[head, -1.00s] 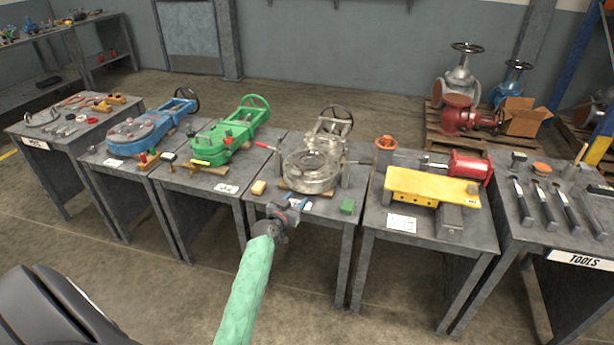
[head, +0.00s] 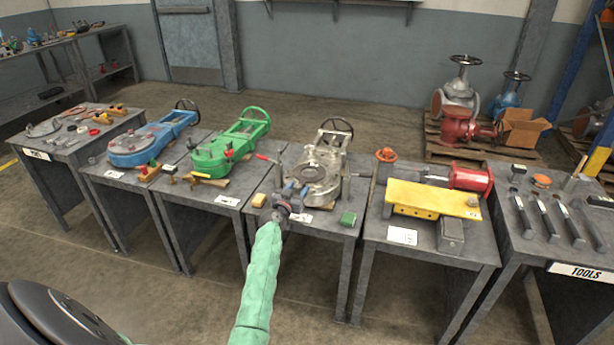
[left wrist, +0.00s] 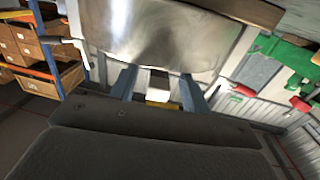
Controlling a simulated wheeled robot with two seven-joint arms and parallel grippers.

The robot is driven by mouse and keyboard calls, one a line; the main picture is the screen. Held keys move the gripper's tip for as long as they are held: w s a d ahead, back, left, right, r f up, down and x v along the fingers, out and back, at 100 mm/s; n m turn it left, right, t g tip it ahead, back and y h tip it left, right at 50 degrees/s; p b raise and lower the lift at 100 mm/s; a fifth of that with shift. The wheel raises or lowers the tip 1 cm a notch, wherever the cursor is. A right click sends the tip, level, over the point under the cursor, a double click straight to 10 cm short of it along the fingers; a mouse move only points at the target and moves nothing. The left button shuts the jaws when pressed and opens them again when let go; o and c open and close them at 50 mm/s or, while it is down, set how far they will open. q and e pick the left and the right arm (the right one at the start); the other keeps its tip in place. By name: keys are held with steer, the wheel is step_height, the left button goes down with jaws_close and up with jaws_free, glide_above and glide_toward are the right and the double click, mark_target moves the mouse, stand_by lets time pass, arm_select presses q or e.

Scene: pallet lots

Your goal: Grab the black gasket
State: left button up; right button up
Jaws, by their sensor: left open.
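I cannot make out a black gasket for certain in either view. A silver-grey valve (head: 318,172) with a round flanged body and a handwheel lies on the middle table (head: 335,222). My left gripper (head: 291,188), on the green-sleeved arm, is open at the near left edge of this valve. In the left wrist view its two blue-grey fingers (left wrist: 158,86) stand apart in front of a large shiny metal surface (left wrist: 150,35). A small white and yellow patch shows between them. Whether the fingers touch the metal is unclear. My right gripper is not in view.
A green valve (head: 212,160) and a blue valve (head: 130,150) are to the left. A yellow plate (head: 432,199) and a red cylinder (head: 470,178) are to the right.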

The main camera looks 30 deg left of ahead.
arm_select(q)
steer(key=shift+w, duration=0.15)
jaws_close()
steer(key=shift+r, duration=0.1)
